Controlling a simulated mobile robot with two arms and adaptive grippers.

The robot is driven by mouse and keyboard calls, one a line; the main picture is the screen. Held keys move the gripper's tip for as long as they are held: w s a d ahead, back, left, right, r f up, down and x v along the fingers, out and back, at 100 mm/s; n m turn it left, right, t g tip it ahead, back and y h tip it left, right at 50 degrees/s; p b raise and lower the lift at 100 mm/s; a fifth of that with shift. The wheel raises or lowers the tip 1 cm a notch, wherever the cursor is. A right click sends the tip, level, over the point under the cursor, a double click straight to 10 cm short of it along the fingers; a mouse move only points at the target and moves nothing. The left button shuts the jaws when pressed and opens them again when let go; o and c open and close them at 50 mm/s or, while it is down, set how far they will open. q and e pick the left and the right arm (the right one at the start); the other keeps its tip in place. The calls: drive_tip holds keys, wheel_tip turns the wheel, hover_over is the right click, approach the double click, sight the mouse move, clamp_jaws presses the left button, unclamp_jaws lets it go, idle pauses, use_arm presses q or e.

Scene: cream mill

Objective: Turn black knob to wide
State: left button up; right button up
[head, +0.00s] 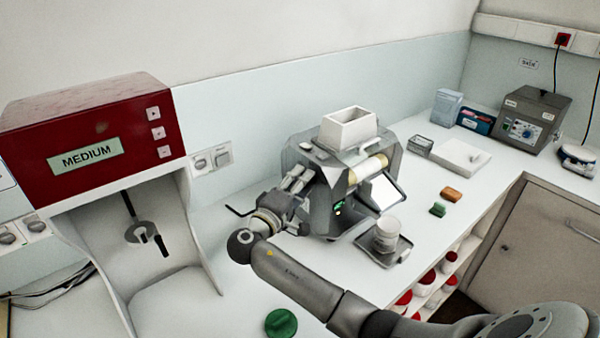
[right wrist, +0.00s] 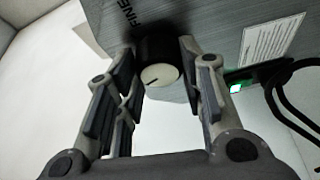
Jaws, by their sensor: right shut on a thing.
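The grey mill (head: 318,190), with a white hopper on top, stands on the counter in the head view. In the right wrist view the black knob (right wrist: 157,50) sticks out of the mill's grey side. Its pale end face carries a short dark pointer line. The word FINE is printed on the housing above the knob, and no other scale word shows. My right gripper (head: 293,188) is at the mill's left side. In the right wrist view its fingers (right wrist: 160,72) are shut on the knob, one on each side. My left gripper is not in view.
A red machine (head: 85,130) with a MEDIUM display stands at the left. A white jar (head: 387,232) stands on a small tray (head: 402,250) in front of the mill. A green lid (head: 281,323) lies near the front edge. A bent black rod (head: 238,211) is close to my gripper.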

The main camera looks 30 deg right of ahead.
drive_tip(key=shift+n+g+y+p, duration=0.45)
drive_tip(key=shift+n+p, duration=1.05)
drive_tip(key=shift+p, duration=0.55)
drive_tip(key=shift+n+g+y+p, duration=0.35)
drive_tip(key=shift+n+y+p, duration=0.2)
drive_tip(key=shift+n+p, duration=1.2)
drive_tip(key=shift+m+p, duration=0.25)
drive_tip(key=shift+p, duration=0.05)
drive_tip(key=o, duration=1)
drive_tip(key=shift+a, duration=0.1)
drive_tip(key=v, duration=1.2)
